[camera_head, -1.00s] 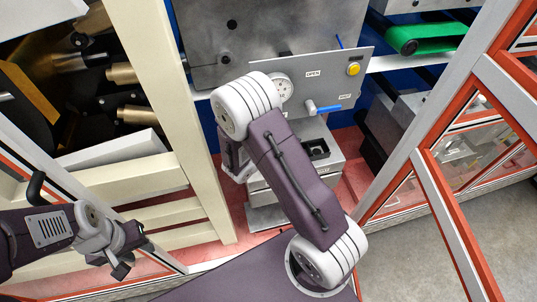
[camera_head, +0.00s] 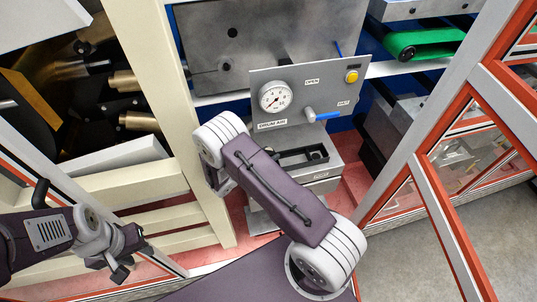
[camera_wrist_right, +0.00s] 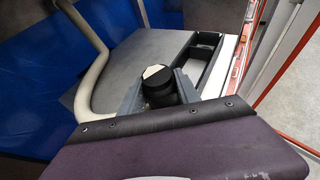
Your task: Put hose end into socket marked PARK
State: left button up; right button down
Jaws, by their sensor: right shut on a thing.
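In the right wrist view my right gripper (camera_wrist_right: 172,95) is shut on the hose end (camera_wrist_right: 158,84), a dark cylinder with a pale top face. A beige hose (camera_wrist_right: 97,60) curves down at the left and passes toward the gripper; its joint with the hose end is hidden. Below is a grey top with a black-rimmed tray (camera_wrist_right: 205,48). No PARK mark is readable. My left gripper (camera_head: 122,268) hangs at lower left, apart from everything.
A cream post (camera_head: 180,110) stands close left of my right arm. Orange-edged framing (camera_head: 440,200) bounds the right.

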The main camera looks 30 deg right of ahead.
jog(key=shift+f, duration=0.2)
jog(key=c, duration=0.9)
grip_release()
jog(key=shift+r, duration=0.1)
